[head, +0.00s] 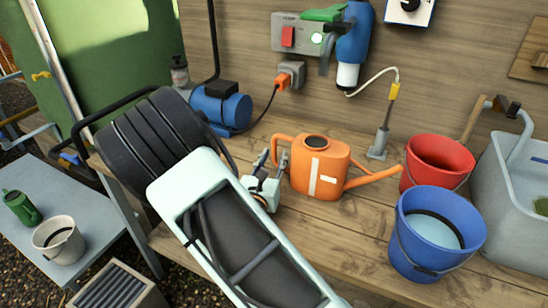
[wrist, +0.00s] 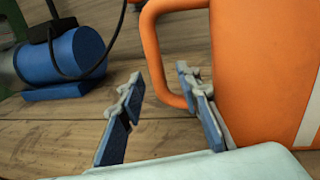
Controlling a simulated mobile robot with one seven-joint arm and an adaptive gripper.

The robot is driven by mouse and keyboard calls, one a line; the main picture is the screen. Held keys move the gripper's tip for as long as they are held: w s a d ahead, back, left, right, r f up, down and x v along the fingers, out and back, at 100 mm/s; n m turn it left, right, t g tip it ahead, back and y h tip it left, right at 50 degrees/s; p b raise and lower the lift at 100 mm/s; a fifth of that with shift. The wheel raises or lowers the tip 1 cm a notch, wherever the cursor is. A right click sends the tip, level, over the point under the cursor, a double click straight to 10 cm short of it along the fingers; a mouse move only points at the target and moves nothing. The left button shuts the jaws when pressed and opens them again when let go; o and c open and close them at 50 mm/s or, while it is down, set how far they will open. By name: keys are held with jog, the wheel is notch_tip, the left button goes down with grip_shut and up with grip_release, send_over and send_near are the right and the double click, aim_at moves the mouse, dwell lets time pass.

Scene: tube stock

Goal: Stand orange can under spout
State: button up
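The orange can (head: 320,168), a watering can with a white stripe, stands upright on the wooden bench. Its loop handle is on the left and its long spout points right. My gripper (head: 272,158) is open at the handle side. In the wrist view my gripper (wrist: 158,76) has one finger left of the handle and one by the gap between handle and body of the orange can (wrist: 262,70). I cannot tell whether the fingers touch it. A grey tap (head: 518,125) curves over the basin at the far right.
A red bucket (head: 436,163) and a blue bucket (head: 408,245) stand right of the can. The grey basin (head: 512,245) is beyond them. A blue pump (head: 222,108) with a cable sits left; it also shows in the wrist view (wrist: 75,55). A blue wall unit (head: 354,40) hangs above.

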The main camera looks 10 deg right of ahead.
jog(key=v, duration=1.1)
jog(key=shift+s+a, duration=0.1)
jog(key=shift+s, duration=0.3)
jog(key=shift+w+r, duration=0.1)
